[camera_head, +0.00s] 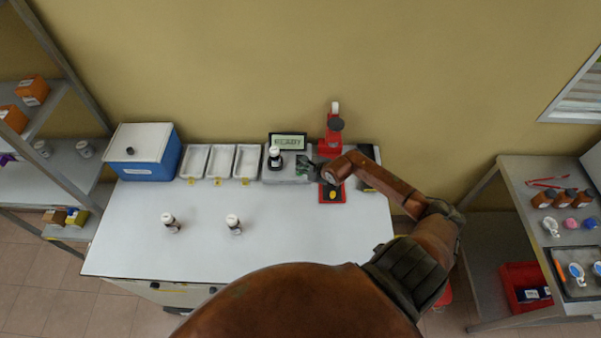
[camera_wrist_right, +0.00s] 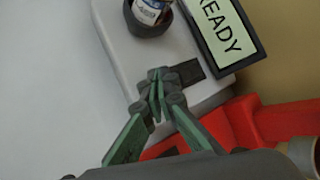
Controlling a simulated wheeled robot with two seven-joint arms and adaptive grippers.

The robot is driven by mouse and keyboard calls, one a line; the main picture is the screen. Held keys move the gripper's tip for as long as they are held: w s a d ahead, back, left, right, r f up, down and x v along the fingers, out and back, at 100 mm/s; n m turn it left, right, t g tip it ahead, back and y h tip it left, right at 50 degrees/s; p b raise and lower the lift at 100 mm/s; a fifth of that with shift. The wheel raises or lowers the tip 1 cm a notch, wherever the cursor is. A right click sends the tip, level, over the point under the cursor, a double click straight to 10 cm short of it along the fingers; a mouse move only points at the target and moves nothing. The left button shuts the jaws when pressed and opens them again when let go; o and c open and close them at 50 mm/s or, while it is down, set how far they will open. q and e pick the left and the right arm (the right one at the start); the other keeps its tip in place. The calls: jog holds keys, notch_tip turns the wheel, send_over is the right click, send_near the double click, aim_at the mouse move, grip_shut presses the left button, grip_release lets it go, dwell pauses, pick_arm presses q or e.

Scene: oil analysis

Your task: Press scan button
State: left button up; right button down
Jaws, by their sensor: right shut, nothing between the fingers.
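The analyzer is a light grey box (camera_head: 283,176) at the back of the white table, with a screen (camera_head: 288,142) reading READY; the screen also shows in the right wrist view (camera_wrist_right: 222,30). A bottle with a white cap (camera_head: 274,152) stands in its dark round holder (camera_wrist_right: 148,24). A dark rectangular patch (camera_wrist_right: 190,70) on the box's top, possibly the scan button, is partly hidden by my fingertips. My right gripper (camera_head: 306,167) is shut and empty, its tips (camera_wrist_right: 157,82) over the box beside this patch. I cannot tell whether they touch. My left gripper is not in view.
A red stand (camera_head: 333,147) is close to the right of the analyzer, beside my right arm. Three white trays (camera_head: 247,161) and a blue box (camera_head: 146,165) line the back left. Two bottles (camera_head: 233,223) (camera_head: 170,222) stand mid-table, with free room around them.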

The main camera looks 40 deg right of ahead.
dwell(0.4)
jog(key=shift+f+b, duration=0.4)
jog(key=shift+f, duration=0.05)
jog(key=shift+f+b, duration=0.35)
jog(key=shift+f, duration=0.05)
dwell(0.6)
jog(key=shift+r, duration=0.1)
jog(key=shift+r+p, duration=0.6)
jog(key=shift+r, duration=0.15)
jog(key=shift+r+p, duration=1.8)
jog(key=shift+r, duration=0.75)
jog(key=shift+f, duration=0.1)
